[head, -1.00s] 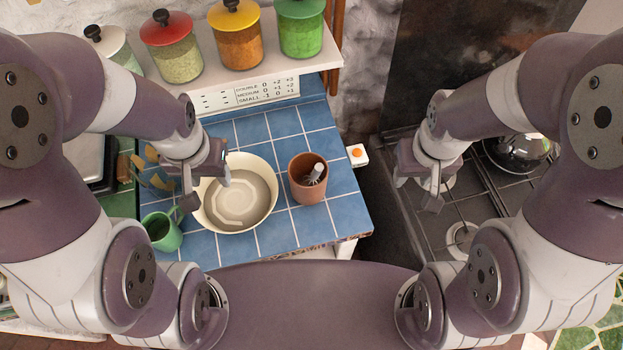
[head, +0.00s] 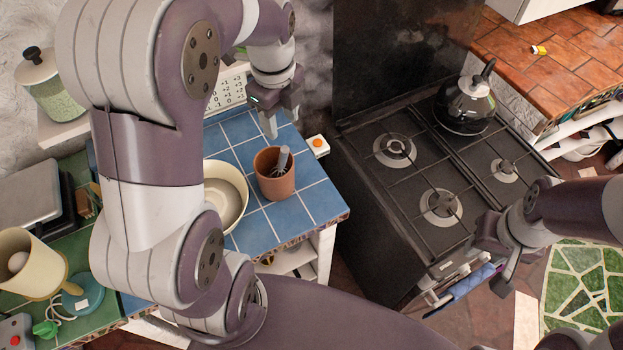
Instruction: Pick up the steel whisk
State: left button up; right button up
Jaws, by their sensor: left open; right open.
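The steel whisk (head: 283,160) stands in a terracotta pot (head: 275,186) on the blue tiled counter (head: 318,203). Its grey handle end sticks up above the rim, and its lower part is hidden inside the pot. My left gripper (head: 277,118) is open and empty. In the picture it is just above the pot, apart from the whisk, with its fingers pointing down. My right gripper (head: 496,262) is open and empty, in front of the stove at the right.
A cream bowl (head: 238,183) is left of the pot, partly hidden by my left arm. A small white box with an orange button (head: 318,145) is on the right. The black stove (head: 375,185) carries a kettle (head: 466,100). A cream pitcher (head: 28,262) is far left.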

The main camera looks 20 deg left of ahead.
pick_arm(q)
jog(key=shift+s+d+r+m, duration=0.1)
jog(key=shift+s+d+m, duration=0.05)
jog(key=shift+m, duration=0.4)
jog(key=shift+s+d+r+m, duration=0.1)
jog(key=shift+m, duration=0.45)
jog(key=shift+s+f+m, duration=0.1)
jog(key=shift+s+m, duration=0.05)
jog(key=shift+m, duration=0.45)
jog(key=p, duration=0.2)
send_over(285, 162)
jog(key=shift+m, duration=0.3)
notch_tip(285, 162, down, 7)
jog(key=shift+s+f, duration=0.1)
jog(key=shift+s, duration=0.05)
jog(key=shift+f+p, duration=0.3)
jog(key=shift+f, duration=0.1)
notch_tip(285, 162, down, 4)
jog(key=shift+f+p, duration=0.2)
jog(key=shift+p, duration=0.7)
jog(key=shift+w+f, duration=0.25)
jog(key=shift+f, duration=0.05)
